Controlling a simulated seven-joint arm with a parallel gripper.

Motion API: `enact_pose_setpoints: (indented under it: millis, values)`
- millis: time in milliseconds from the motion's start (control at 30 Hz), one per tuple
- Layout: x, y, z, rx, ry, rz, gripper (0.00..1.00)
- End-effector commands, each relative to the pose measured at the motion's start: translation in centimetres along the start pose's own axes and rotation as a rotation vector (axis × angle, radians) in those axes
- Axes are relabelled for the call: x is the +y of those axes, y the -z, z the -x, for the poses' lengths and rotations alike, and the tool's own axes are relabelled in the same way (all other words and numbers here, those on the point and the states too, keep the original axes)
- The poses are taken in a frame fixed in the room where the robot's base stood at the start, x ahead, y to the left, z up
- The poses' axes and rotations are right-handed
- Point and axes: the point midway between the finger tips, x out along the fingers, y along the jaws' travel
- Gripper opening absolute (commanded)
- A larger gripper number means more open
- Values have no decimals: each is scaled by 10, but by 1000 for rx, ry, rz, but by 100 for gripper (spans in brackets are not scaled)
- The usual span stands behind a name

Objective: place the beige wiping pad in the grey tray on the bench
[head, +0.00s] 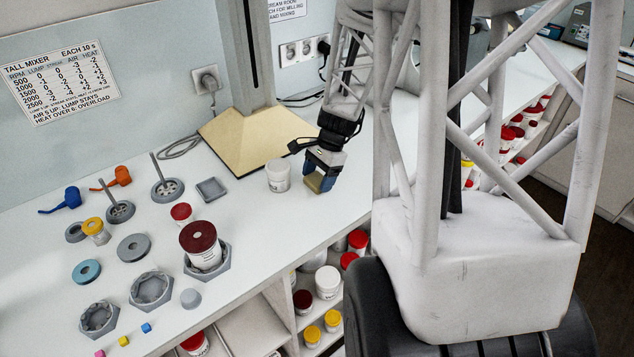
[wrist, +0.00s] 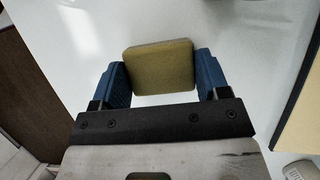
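The beige wiping pad (wrist: 159,68) is a rounded square block between the two blue fingers of my gripper (wrist: 163,75) in the wrist view. Both fingers appear to touch its sides. In the head view my gripper (head: 320,182) points down over the white bench, with the pad's olive-beige side (head: 313,183) between the fingers. Whether the pad is clear of the bench is hard to tell. The grey tray (head: 211,190) is a small, shallow, square dish on the bench, left of my gripper. It looks empty.
A white jar (head: 278,176) stands between my gripper and the tray. The mixer's tan base (head: 255,138) lies behind. A red-lidded jar (head: 181,213), grey whisk discs (head: 167,188) and hexagonal holders (head: 151,289) stand left. The bench front (head: 275,235) is clear.

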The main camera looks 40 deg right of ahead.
Motion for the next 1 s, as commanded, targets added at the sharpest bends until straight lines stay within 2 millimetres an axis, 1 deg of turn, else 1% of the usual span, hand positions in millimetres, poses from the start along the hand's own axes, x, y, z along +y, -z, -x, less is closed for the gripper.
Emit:
enact_pose_setpoints:
  millis: [33, 100, 133, 167, 367, 567, 667, 833, 867, 1000]
  values:
    - [0, 0, 0, 0, 0, 0, 58]
    - [0, 0, 0, 0, 0, 0, 47]
    - [0, 0, 0, 0, 0, 0, 46]
    - [0, 0, 0, 0, 0, 0, 43]
    - [0, 0, 0, 0, 0, 0, 42]
    - [0, -2, 6, 1, 1, 0, 42]
    - [0, -5, 13, 0, 1, 0, 42]
    - [0, -13, 33, 2, 3, 1, 42]
    - [0, -15, 36, 1, 2, 1, 42]
    - [17, -23, 32, 0, 1, 0, 42]
